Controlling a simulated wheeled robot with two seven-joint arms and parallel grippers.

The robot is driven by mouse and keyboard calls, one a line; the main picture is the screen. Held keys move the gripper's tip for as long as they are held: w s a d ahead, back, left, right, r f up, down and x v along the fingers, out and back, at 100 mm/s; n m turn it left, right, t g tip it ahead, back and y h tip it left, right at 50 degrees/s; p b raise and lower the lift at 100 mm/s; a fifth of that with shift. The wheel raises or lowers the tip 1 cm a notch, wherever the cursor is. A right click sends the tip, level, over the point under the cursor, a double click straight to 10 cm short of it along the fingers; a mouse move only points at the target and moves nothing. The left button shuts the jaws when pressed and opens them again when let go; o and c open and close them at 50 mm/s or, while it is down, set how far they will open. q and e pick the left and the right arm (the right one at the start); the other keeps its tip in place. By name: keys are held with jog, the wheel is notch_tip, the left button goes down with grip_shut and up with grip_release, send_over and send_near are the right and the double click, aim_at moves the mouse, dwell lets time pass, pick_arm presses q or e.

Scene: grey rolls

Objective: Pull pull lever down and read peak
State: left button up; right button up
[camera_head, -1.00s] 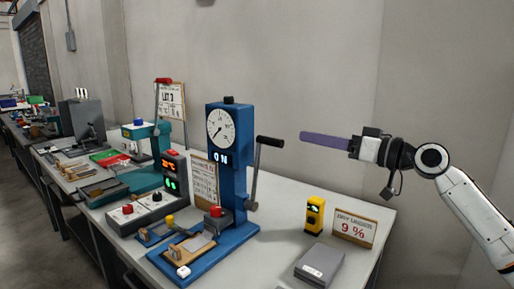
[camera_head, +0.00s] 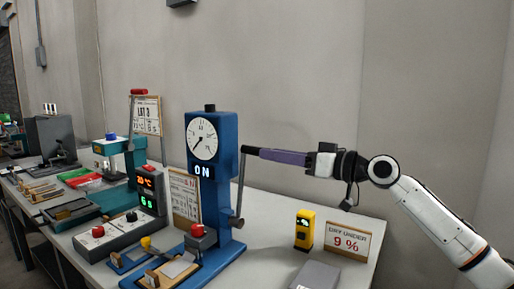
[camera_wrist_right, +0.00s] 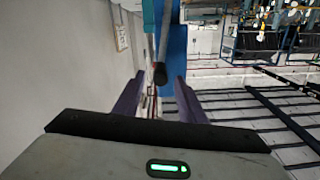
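The blue press (camera_head: 224,150) stands upright on the bench with a round white dial (camera_head: 202,139) and a lit "ON" display. The dial's needle points to the lower left. The pull lever (camera_head: 240,185) is a grey rod on the press's right side, standing nearly upright, with a black handle at its top. My right gripper (camera_head: 262,153) has long purple fingers reaching left to that handle. In the right wrist view the fingers are spread, with the lever's black handle end (camera_wrist_right: 160,75) between their tips; contact cannot be told. My left gripper is not in view.
A yellow meter (camera_head: 305,230) and a "DRY UNDER 9%" sign (camera_head: 341,240) stand on the bench right of the press, near a grey box (camera_head: 315,275). The wall is behind.

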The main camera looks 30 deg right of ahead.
aim_at(246, 150)
jog(key=shift+p+x, duration=0.85)
jog(key=shift+x, duration=2.2)
grip_shut()
